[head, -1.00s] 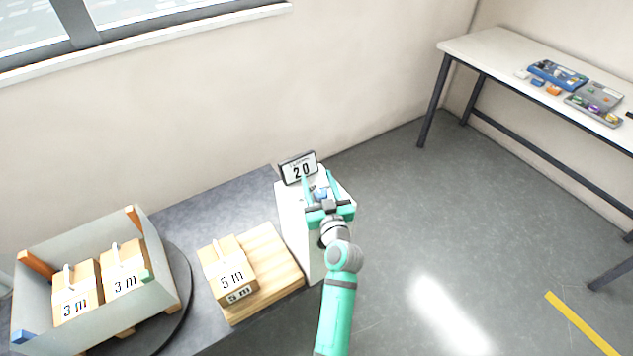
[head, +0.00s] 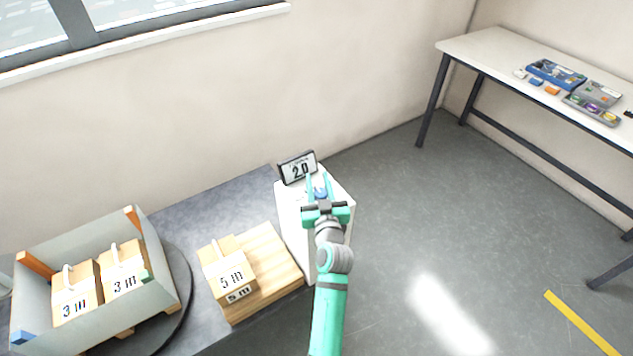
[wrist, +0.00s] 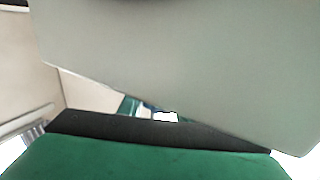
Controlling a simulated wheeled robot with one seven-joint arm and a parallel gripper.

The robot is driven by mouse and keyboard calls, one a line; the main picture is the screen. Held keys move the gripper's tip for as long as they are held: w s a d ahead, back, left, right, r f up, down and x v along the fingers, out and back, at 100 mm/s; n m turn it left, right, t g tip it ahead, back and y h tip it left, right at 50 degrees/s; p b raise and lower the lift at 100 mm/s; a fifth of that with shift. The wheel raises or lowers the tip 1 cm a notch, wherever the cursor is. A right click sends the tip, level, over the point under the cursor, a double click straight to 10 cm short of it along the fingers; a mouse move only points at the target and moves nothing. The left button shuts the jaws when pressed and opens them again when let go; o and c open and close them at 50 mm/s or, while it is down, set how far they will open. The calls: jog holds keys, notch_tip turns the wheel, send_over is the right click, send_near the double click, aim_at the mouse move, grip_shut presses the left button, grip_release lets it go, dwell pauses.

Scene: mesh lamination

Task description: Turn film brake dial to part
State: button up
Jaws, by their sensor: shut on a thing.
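The film brake dial (head: 320,192) is a small blue knob on top of a white box (head: 289,215). It shows only in part between my fingers in the head view. My gripper (head: 319,181) is over the box top with its teal fingers on either side of the dial, shut on it. In the wrist view a broad grey surface and my own green and black gripper body fill most of the picture, and I cannot make out the dial there.
Left of the box, a wooden board (head: 286,264) carries a 5 m block (head: 228,262). Farther left, a grey tray (head: 165,262) holds two 3 m blocks. A white table (head: 490,52) with small parts stands at the far right. The floor between is clear.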

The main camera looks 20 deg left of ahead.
jog(key=shift+w+d+m+t+h, duration=0.1)
jog(key=shift+d+m+t+h, duration=0.1)
jog(key=shift+m+t+h, duration=0.7)
jog(key=shift+d+m+h, duration=0.1)
jog(key=shift+m+h, duration=0.3)
jog(key=shift+h, duration=0.7)
jog(key=shift+w+d+m+h, duration=0.1)
jog(key=shift+d+m+h, duration=0.2)
jog(key=shift+m+h, duration=0.65)
jog(key=shift+w+d+m+h, duration=0.1)
jog(key=shift+d+m+h, duration=0.3)
jog(key=shift+h, duration=0.85)
jog(key=shift+s+d+r+m+h, duration=0.1)
jog(key=shift+d+m+h, duration=0.15)
jog(key=shift+m+h, duration=0.85)
jog(key=shift+d+m+h, duration=0.2)
jog(key=shift+m+h, duration=0.45)
jog(key=shift+h, duration=0.75)
jog(key=shift+s+d+m+g+h, duration=0.1)
jog(key=shift+d+m+g+h, duration=0.1)
jog(key=shift+m+g+h, duration=0.3)
jog(key=shift+s+d+m+g+h, duration=0.1)
jog(key=shift+d+m+g+h, duration=0.1)
jog(key=shift+m+h, duration=0.5)
jog(key=shift+h, duration=0.4)
jog(key=o, duration=1)
jog(key=shift+o, duration=0.2)
